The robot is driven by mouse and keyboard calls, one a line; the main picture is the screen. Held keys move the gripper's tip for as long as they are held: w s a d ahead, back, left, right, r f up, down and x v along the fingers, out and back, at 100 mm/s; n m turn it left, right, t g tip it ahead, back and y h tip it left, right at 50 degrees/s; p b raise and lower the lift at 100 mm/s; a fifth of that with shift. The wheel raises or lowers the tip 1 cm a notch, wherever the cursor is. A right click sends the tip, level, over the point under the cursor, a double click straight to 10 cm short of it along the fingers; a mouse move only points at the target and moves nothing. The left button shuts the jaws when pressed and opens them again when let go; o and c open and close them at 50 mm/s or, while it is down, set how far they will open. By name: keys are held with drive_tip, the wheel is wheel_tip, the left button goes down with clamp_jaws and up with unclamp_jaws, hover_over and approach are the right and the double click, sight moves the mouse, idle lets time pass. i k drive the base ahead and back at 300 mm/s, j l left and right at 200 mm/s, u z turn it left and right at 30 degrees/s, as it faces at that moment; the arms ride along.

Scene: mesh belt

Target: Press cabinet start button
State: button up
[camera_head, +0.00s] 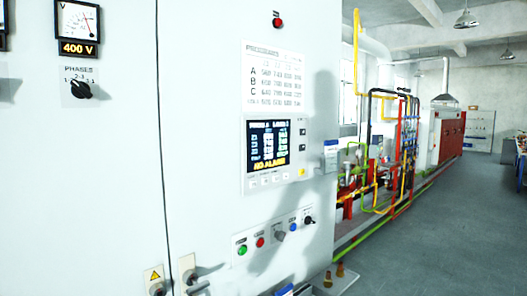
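The pale cabinet (215,140) fills the left and middle of the view. The green button is uncovered. My gripper is not in view; a dark shadow falls across the cabinet's right part.
Above the strip is a display (269,144) reading "NO ALARM". A red lamp (277,21) sits higher up. A phase selector (81,89) and two latches stand on the left panels. Colored pipework (385,150) lies beyond the cabinet; the grey floor (460,215) at right is clear.

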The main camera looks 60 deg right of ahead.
sight(243, 250)
drive_tip(key=z, duration=1.95)
